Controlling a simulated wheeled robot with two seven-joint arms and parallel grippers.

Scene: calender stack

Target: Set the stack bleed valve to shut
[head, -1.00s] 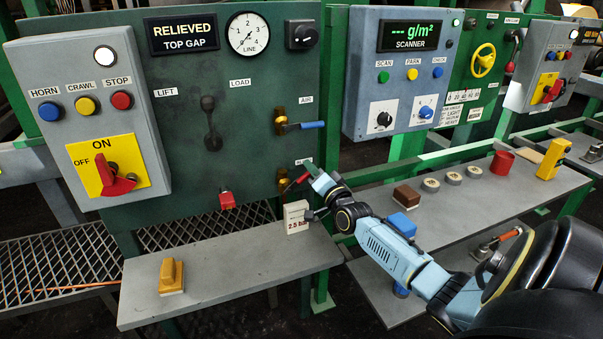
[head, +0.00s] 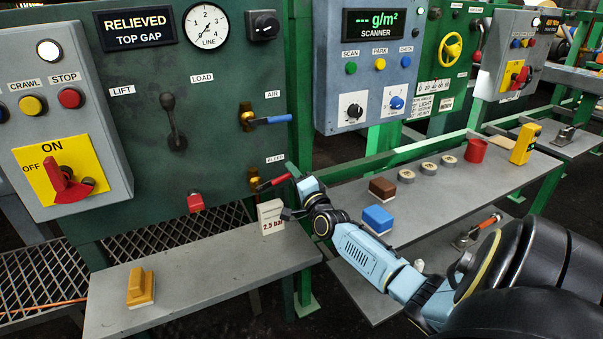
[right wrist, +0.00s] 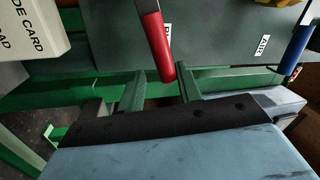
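The bleed valve has a red lever handle (head: 274,183) low on the right of the dark green panel, under a small label. Its brass body (head: 254,178) is at the handle's left end. The handle lies roughly sideways, its free end to the right and a little raised. My right gripper (head: 290,189) is at that free end. Contact does not show. My left gripper is not in view.
A white block marked 2.5 bar (head: 270,217) stands on the shelf (head: 205,278) close below the valve. The blue air valve handle (head: 270,120) is above. A red knob (head: 195,202) is to the left. A yellow block (head: 140,287) sits on the shelf's left.

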